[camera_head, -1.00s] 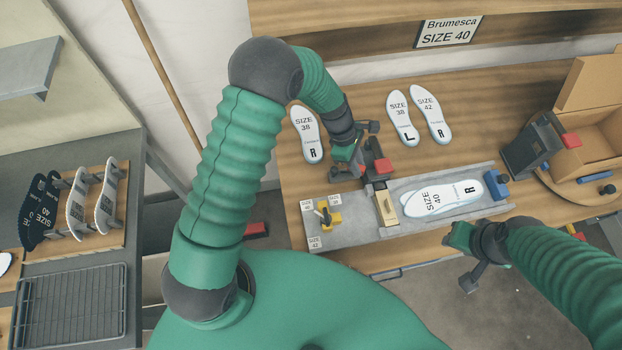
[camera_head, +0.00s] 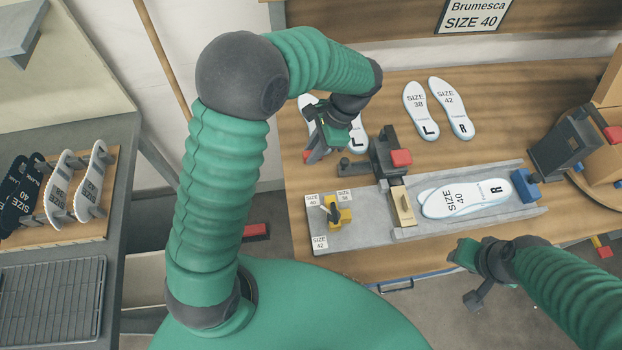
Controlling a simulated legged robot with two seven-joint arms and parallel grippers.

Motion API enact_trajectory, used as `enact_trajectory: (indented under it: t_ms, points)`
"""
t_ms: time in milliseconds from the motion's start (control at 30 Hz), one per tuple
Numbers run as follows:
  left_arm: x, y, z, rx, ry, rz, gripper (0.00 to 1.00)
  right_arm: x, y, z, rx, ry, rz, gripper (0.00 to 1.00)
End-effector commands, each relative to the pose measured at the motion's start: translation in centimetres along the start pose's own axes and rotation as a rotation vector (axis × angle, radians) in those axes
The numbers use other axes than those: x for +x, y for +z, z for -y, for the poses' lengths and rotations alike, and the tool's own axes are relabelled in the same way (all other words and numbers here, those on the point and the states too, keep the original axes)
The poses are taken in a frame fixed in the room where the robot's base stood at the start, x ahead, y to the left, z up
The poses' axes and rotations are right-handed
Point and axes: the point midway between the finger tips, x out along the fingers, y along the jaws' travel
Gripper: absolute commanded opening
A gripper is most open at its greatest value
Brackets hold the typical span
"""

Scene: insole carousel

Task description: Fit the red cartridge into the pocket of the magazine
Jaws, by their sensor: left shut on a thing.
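My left gripper (camera_head: 318,150) hangs over the table at the back left, in front of two white insoles. It is shut on a small reddish piece (camera_head: 308,155), mostly hidden by the jaws, which looks like the red cartridge. A dark fixture (camera_head: 385,150) with a red block (camera_head: 400,157) on it stands to the right of the gripper, apart from it. I cannot tell for sure which part is the magazine or see its pocket. My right gripper (camera_head: 463,252) is by the table's front edge; its jaws are too small to read.
A grey tray (camera_head: 372,225) holds stacked size 40 insoles (camera_head: 465,197), a tan block (camera_head: 403,206), a yellow holder (camera_head: 340,212) and a blue block (camera_head: 524,185). Two insoles (camera_head: 435,108) lie behind. A dark box (camera_head: 562,145) stands at right.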

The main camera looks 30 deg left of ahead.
Motion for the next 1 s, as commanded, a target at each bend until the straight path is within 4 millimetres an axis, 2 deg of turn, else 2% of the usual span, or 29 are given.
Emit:
enact_trajectory:
  t_ms: [200, 600, 700, 1000]
  points:
    - [0.4, -0.2, -0.1, -0.003, 0.003, 0.000, 0.00, -0.1, 0.0, 0.0, 0.000, 0.000, 0.000, 0.36]
    - [7.2, -2.9, -0.2, -0.003, 0.006, 0.002, 0.00, -0.2, -0.1, 0.0, 0.000, 0.000, 0.000, 0.36]
    - [8.3, -3.4, -0.2, -0.005, 0.005, 0.001, 0.00, -1.2, -0.3, 0.0, 0.000, 0.000, 0.000, 0.36]
    - [9.0, -3.7, -0.1, -0.006, 0.002, -0.002, 0.00, -1.0, -0.2, 0.0, 0.000, 0.000, 0.000, 0.36]
